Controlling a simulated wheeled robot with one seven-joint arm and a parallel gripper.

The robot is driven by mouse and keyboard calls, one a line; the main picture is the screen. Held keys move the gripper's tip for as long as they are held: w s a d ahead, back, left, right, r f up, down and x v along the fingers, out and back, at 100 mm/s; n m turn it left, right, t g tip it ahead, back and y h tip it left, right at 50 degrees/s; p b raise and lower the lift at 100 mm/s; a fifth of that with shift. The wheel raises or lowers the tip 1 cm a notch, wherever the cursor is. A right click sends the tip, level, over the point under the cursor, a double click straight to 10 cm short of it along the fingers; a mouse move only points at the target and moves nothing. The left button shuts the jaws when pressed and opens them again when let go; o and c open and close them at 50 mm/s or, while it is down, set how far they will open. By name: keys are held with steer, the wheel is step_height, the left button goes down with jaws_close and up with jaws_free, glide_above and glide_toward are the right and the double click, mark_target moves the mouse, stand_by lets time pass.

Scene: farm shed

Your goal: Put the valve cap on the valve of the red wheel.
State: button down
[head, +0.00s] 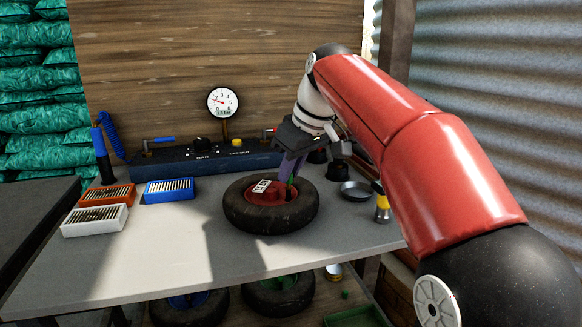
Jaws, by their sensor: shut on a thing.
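The red wheel (267,213) lies flat on the grey bench, a dark tyre around a red hub with a white label. My gripper (290,177) points down over the right side of the hub, its fingertips close to or at hub level. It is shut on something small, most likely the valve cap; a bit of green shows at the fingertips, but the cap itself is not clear. The valve is hidden or too small to make out, so I cannot tell whether the cap touches it.
An orange (107,195), a white (95,220) and a blue box (169,190) stand at the left of the bench (170,250). A gauge (222,102) rises behind on a blue unit. A metal dish (355,191) and a yellow-topped bottle (382,205) stand right. More wheels lie below.

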steer(key=shift+f, duration=0.15)
steer(key=c, duration=0.7)
jaws_free()
steer(key=shift+c, duration=0.2)
step_height(320, 180, up, 3)
steer(key=p, duration=0.3)
steer(key=shift+r+p, duration=0.3)
steer(key=shift+r, duration=2.2)
